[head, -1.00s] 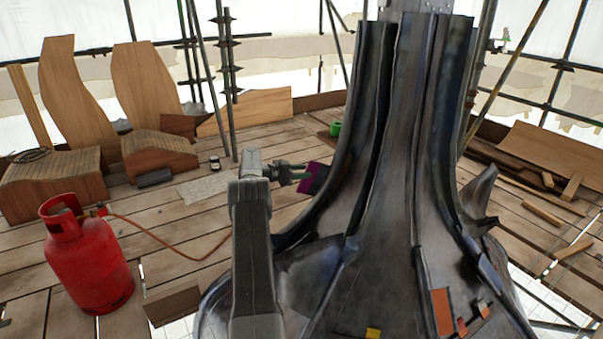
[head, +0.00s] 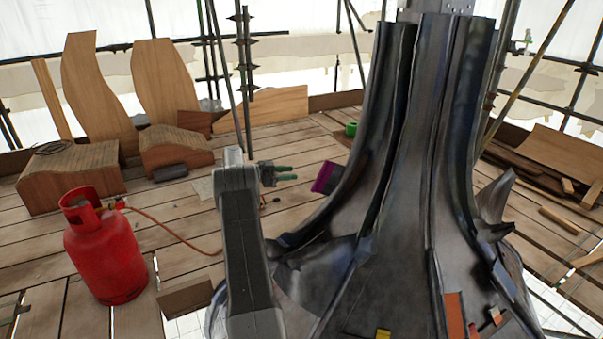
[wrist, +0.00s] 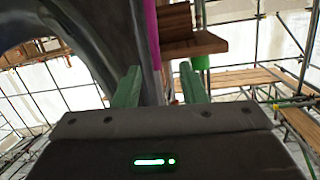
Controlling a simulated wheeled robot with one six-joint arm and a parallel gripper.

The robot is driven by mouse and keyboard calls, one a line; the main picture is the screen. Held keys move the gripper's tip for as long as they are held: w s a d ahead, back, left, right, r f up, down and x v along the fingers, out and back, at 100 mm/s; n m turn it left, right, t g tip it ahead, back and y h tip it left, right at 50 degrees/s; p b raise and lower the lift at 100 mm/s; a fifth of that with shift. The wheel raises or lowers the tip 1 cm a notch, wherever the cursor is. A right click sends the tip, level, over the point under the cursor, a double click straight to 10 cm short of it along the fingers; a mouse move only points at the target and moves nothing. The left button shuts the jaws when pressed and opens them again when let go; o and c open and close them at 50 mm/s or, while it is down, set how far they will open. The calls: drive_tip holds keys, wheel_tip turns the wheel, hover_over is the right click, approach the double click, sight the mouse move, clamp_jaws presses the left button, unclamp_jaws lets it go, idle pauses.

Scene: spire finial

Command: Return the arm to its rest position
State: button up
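My gripper (head: 286,173) has two green fingers and points right in the head view, toward the dark metal spire finial (head: 390,190). It is a short way left of a purple-edged dark patch (head: 324,177) on the spire's side and does not touch it. In the wrist view my gripper (wrist: 160,88) shows its fingers spread apart with nothing between them. The purple edge (wrist: 152,35) stands beyond the fingers there, beside the dark curved metal. My grey arm (head: 245,250) is raised in front of the planks.
A red gas cylinder (head: 105,250) with an orange hose (head: 175,230) stands at left. Wooden forms (head: 75,175) stand behind it. A green object (head: 351,129) sits beyond the spire. Scaffold poles (head: 245,80) rise behind. Coloured patches (head: 456,318) lie on the spire's lower right.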

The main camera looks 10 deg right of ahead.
drive_tip(key=shift+v, duration=1.05)
drive_tip(key=x, duration=1.4)
drive_tip(key=shift+s+b, duration=0.15)
drive_tip(key=shift+b, duration=0.2)
drive_tip(key=shift+a, duration=0.1)
